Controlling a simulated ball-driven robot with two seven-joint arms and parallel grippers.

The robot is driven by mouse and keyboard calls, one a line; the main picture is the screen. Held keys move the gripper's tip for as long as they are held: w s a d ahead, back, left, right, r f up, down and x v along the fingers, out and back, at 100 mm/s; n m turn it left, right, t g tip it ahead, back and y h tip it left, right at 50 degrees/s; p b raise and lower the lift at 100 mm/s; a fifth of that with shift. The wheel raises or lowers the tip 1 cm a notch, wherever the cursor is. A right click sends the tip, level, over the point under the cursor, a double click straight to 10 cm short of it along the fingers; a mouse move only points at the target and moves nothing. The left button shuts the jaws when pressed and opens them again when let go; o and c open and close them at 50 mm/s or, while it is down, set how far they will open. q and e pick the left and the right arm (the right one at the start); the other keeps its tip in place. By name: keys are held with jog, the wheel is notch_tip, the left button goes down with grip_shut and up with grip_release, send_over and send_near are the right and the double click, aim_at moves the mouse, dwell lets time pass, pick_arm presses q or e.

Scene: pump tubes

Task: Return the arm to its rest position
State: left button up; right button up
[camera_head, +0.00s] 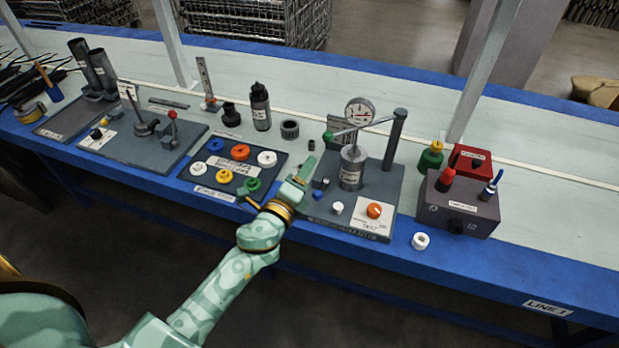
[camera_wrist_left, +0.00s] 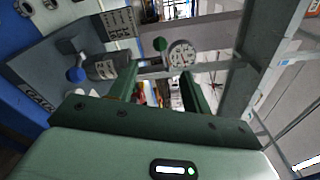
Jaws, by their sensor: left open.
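My left arm reaches in from the lower left in the head view. Its gripper (camera_head: 297,180) is above the bench edge, between the cap tray and the pump station. In the left wrist view the two fingers of the gripper (camera_wrist_left: 160,88) stand apart with nothing held between them. The pump station (camera_head: 377,200) has a metal cylinder (camera_head: 352,168), a pressure gauge (camera_head: 359,111) and an orange knob (camera_head: 374,210). The gauge also shows beyond the fingers in the left wrist view (camera_wrist_left: 182,54). My right gripper is in neither view.
The cap tray (camera_head: 212,180) with several coloured caps lies left of the gripper. A lever station (camera_head: 150,140) is farther left. A dark control box (camera_head: 459,204) and a white ring (camera_head: 420,241) are at the right. The bench's right end (camera_head: 540,240) is clear.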

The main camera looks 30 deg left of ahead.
pick_arm(q)
jog(key=shift+s+f, duration=0.1)
jog(key=shift+s, duration=0.25)
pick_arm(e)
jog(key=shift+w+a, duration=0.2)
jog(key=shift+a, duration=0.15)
